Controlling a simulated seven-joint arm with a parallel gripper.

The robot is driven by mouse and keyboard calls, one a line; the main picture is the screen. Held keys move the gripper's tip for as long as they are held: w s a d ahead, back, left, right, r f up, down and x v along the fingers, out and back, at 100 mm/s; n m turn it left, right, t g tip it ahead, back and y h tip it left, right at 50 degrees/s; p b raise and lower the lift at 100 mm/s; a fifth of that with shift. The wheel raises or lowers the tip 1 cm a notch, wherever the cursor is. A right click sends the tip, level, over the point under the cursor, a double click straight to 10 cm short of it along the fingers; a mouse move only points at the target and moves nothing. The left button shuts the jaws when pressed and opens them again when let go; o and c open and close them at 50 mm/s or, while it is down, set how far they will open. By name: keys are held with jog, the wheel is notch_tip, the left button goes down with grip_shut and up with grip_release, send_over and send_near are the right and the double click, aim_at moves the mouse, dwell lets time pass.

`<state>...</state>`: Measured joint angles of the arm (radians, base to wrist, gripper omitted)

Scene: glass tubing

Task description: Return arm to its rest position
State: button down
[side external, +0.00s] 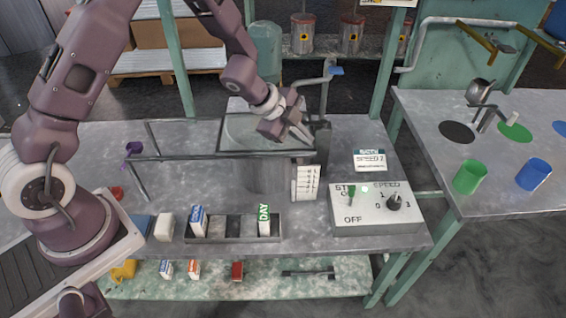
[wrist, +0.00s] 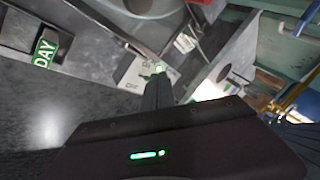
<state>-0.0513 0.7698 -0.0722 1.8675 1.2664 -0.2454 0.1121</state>
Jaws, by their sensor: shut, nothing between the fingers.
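My gripper (side external: 299,131) is in the air above the workbench, over the right part of the clear-walled metal apparatus (side external: 225,156). Its fingers are together and hold nothing. In the wrist view, the gripper (wrist: 158,80) points down toward the bench, with the control box (wrist: 133,72) beyond the fingertips. The control box (side external: 375,214) stands at the front right of the bench, with a green switch, a black knob and a lit green lamp. My arm reaches up from the left and bends down to the gripper.
A tray (side external: 232,239) holds a blue-labelled block (side external: 198,222) and a green DAY block (side external: 264,220). A SPEED 2 card (side external: 369,160) stands behind the control box. Green (side external: 470,177) and blue (side external: 533,174) cups stand on the right table. A metal tap post (side external: 325,90) rises near my gripper.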

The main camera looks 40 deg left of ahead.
jog(key=s+a+r+n+t+y, duration=0.1)
jog(key=s+a+r+n+y, duration=0.3)
jog(key=r, duration=0.6)
jog(key=s+a+r+n+y, duration=0.2)
jog(key=s+a+r+n, duration=0.3)
jog(key=r, duration=0.5)
jog(key=s+d+r+n+g+h, duration=0.1)
jog(key=s+d+n, duration=0.2)
jog(key=s, duration=0.9)
jog(key=s+d+r+n+g+h, duration=0.1)
jog(key=s+n, duration=0.3)
jog(key=s, duration=0.8)
jog(key=shift+s+d+r+h, duration=0.3)
jog(key=shift+s+d, duration=0.05)
jog(key=shift+d, duration=0.55)
